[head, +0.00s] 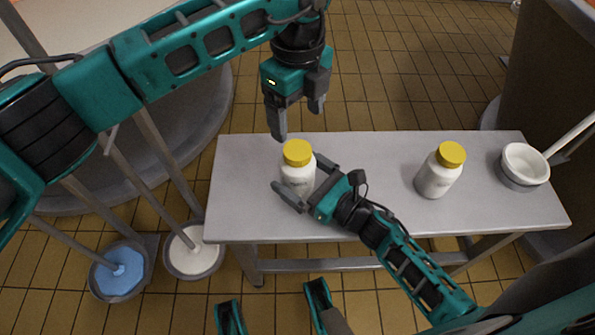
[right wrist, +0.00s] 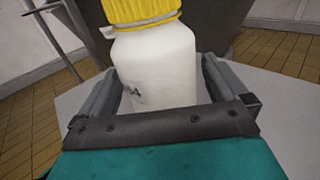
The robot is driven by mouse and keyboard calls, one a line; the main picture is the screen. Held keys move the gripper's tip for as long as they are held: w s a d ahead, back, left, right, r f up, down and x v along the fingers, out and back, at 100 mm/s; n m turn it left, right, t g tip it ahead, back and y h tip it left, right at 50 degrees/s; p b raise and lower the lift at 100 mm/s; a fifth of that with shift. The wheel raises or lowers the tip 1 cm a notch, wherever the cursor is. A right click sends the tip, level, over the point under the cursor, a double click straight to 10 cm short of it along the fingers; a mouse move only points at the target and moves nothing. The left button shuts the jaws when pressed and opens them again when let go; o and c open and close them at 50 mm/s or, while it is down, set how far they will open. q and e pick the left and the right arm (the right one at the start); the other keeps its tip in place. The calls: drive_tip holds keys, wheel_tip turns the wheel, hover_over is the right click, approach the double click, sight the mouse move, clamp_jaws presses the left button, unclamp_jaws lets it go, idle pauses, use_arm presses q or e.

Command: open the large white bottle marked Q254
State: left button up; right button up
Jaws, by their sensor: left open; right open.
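A large white bottle (head: 297,176) with a yellow cap (head: 297,152) stands upright on the grey table (head: 375,222), left of its middle. In the right wrist view the bottle (right wrist: 157,70) fills the middle; its marking is partly hidden, with "4" at its end readable. My right gripper (head: 303,180) is open, with its fingers on either side of the bottle's body; I cannot tell whether they touch it. My left gripper (head: 297,121) is open and empty, pointing down above and behind the yellow cap, apart from it.
A second white bottle (head: 437,175) with a yellow cap stands on the table to the right. A white bowl-like vessel (head: 525,165) with a long handle lies at the right end. Two round-headed tools, blue (head: 121,271) and white (head: 193,252), stand on the floor at left. Large vats flank the table.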

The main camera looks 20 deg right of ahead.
drive_tip(key=shift+w+a, duration=0.3)
drive_tip(key=shift+w, duration=0.2)
